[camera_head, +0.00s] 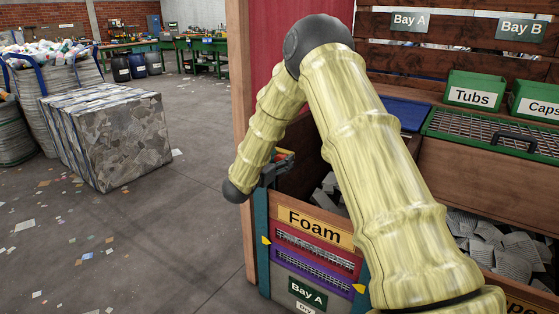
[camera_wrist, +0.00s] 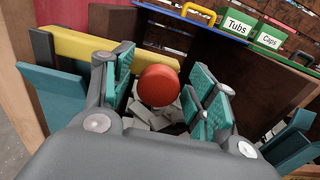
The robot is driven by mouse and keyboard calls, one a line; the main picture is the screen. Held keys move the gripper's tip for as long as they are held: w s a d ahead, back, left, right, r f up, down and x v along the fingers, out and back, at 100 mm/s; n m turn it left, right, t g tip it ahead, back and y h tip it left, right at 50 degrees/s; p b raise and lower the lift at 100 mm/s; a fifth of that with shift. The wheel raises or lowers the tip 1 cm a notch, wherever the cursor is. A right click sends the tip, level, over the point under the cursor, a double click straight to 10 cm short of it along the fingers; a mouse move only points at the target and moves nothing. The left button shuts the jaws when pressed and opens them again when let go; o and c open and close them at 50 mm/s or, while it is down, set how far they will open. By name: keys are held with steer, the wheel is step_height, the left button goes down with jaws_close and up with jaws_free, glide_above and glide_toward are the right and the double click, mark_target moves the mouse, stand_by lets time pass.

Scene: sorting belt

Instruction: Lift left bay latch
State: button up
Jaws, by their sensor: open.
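My gripper (camera_wrist: 164,76) is open in the wrist view, its teal-padded fingers spread on either side of a round red knob (camera_wrist: 158,85). The knob is between the fingers with a gap on each side; what it is fixed to is hidden, and I cannot tell if it is the latch. Behind and below it are grey foam pieces (camera_wrist: 152,118) inside the left bay. In the head view the bay's front carries a Foam sign (camera_head: 313,224) and a Bay A label (camera_head: 307,294). My arm hides much of the bay and most of the gripper.
Teal posts edge the bay; one shows in the head view (camera_head: 262,240). A blue lid (camera_wrist: 195,20) with a yellow handle is behind. Green Tubs (camera_head: 474,92) and Caps (camera_head: 535,101) boxes stand on the right ledge. A big bale (camera_head: 110,135) stands on the left floor, with open floor between.

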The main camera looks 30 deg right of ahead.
jaws_close()
stand_by(0.3)
